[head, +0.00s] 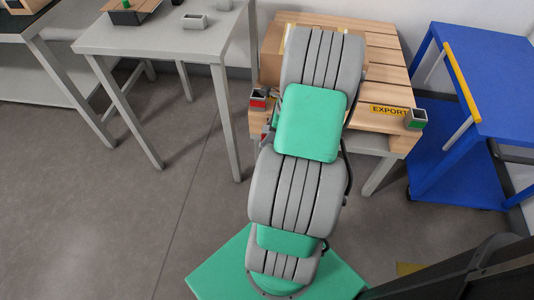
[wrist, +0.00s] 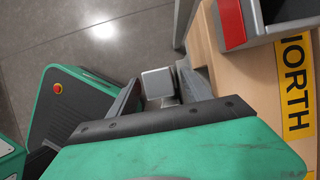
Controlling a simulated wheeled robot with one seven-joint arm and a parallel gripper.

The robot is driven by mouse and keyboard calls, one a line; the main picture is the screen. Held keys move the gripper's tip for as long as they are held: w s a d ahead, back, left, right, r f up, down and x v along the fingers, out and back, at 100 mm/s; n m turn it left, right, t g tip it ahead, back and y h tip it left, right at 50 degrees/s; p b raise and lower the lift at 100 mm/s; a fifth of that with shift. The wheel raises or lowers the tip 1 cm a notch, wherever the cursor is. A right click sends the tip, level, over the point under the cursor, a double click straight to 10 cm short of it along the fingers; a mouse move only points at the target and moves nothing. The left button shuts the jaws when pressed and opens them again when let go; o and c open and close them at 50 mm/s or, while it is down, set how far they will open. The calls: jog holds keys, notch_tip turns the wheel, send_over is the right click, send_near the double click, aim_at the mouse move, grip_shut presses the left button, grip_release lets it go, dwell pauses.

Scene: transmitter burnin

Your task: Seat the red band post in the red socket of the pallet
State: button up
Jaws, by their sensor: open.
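The red socket (head: 258,98) is a grey, square-mouthed holder with a red face at the left edge of the wooden pallet (head: 385,73). Part of it shows at the top right of the wrist view (wrist: 233,25). My gripper (wrist: 160,84) is open beside the pallet edge, below the socket in the wrist view. A small grey block (wrist: 157,82) lies between its fingers, with gaps at the sides; it may be the post's end, but no red band shows on it. In the head view my arm hides the gripper; a small red patch shows beside it.
A green socket (head: 416,119) is at the pallet's right corner by a yellow EXPORT label (head: 388,110). A NORTH label (wrist: 296,85) shows in the wrist view. A grey table (head: 160,38) stands left, a blue cart (head: 490,75) right. Floor between is clear.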

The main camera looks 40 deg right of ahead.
jog(key=shift+w+a+f, duration=0.15)
jog(key=shift+w+f, duration=0.05)
jog(key=shift+f, duration=0.3)
jog(key=shift+c, duration=0.6)
grip_shut()
dwell(0.4)
